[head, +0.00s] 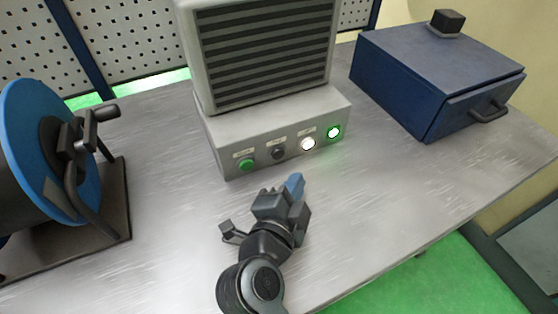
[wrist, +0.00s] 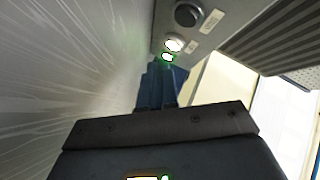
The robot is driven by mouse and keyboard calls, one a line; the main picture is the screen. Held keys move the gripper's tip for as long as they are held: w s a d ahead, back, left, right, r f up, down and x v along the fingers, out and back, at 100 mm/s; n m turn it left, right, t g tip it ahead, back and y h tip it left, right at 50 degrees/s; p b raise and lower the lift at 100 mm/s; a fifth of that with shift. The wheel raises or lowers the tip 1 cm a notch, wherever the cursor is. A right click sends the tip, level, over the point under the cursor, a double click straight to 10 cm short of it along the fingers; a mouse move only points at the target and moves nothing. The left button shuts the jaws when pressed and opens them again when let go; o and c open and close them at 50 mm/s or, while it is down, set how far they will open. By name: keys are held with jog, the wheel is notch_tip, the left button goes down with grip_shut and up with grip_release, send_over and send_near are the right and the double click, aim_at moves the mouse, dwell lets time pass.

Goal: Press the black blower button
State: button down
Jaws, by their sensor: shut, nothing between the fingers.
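The black button (head: 278,153) is a dark round knob on the front of the grey blower box (head: 228,150), between a green button (head: 246,165) and a lit white lamp (head: 307,143). It also shows at the top of the wrist view (wrist: 187,14). My gripper (head: 295,181) is shut and empty, in front of the box over the table. Its blue fingertips are below and slightly right of the black button in the head view, apart from it. In the wrist view the fingers (wrist: 158,85) point toward the lit lamps, with the black button farther up and right.
A lit green lamp (head: 333,131) is at the box's right end. A slatted grey housing (head: 203,62) stands on the box. A blue spool (head: 82,165) on a stand is left; a dark blue cabinet (head: 400,95) is right.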

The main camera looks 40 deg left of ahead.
aim_at(278, 153)
jog(key=shift+w+a+r, duration=0.1)
jog(key=shift+w+a, duration=0.15)
jog(key=shift+a, duration=0.3)
jog(key=shift+w+a, duration=0.2)
jog(key=shift+a, duration=0.3)
jog(key=shift+w+a, duration=0.3)
jog(key=shift+a, duration=0.5)
jog(key=shift+w+a+p, duration=0.1)
jog(key=shift+a+p, duration=0.1)
jog(key=shift+p, duration=0.35)
jog(key=shift+a, duration=0.2)
dwell(0.3)
